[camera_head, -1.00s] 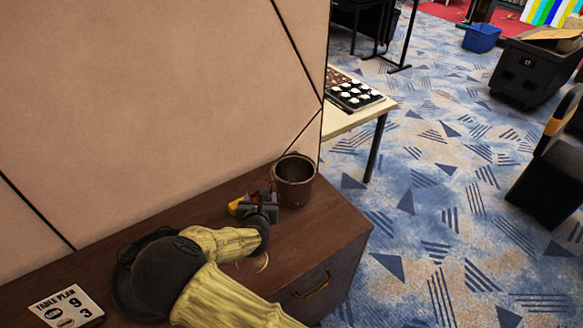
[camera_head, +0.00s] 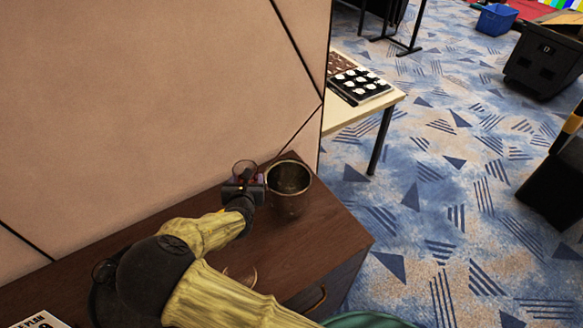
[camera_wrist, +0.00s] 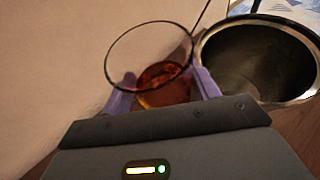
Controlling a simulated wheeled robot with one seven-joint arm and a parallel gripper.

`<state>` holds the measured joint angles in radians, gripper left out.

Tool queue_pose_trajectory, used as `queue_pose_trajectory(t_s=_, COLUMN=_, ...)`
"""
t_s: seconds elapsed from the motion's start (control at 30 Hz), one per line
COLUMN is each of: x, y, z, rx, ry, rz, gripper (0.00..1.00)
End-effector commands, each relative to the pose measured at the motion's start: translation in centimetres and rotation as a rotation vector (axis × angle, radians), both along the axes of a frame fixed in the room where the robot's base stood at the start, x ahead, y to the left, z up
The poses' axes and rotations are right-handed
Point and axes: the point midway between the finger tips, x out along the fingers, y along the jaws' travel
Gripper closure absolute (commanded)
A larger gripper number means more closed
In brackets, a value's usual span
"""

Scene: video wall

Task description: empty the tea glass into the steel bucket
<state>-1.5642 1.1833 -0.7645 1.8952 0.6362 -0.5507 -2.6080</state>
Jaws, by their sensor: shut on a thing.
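My gripper (camera_wrist: 165,95) is shut on the tea glass (camera_wrist: 130,50), with a purple finger on either side of it. The glass is clear and round-mouthed, with amber-brown tea (camera_wrist: 165,82) low inside it. In the head view the glass (camera_head: 244,169) stands above my gripper (camera_head: 243,188), roughly upright, just left of the steel bucket. The steel bucket (camera_head: 290,200) stands on the brown cabinet top near its right end. Its open mouth also shows in the wrist view (camera_wrist: 255,100), right of the glass. The bucket's inside looks dark, with no contents I can make out.
The brown cabinet (camera_head: 335,237) has a beige partition (camera_head: 160,90) behind it. A sign card (camera_head: 40,320) lies at the lower left. A pale table (camera_head: 345,112) with a tray of white items (camera_head: 357,84) stands beyond.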

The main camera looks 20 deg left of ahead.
Motion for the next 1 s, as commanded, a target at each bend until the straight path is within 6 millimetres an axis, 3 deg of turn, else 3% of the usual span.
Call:
queue_pose_trajectory(t_s=0.27, x=-0.7, y=0.6, z=0.3, rx=0.007, ry=0.004, rz=0.01, gripper=0.73)
queue_pose_trajectory(t_s=0.63, x=0.5, y=-0.7, z=2.0, rx=0.119, ry=0.082, rz=-0.008, gripper=0.73)
queue_pose_trajectory(t_s=0.97, x=1.2, y=-1.8, z=4.8, rx=0.296, ry=0.201, rz=-0.007, gripper=0.73)
queue_pose_trajectory(t_s=1.0, x=1.2, y=-1.9, z=4.0, rx=0.313, ry=0.215, rz=-0.007, gripper=0.73)
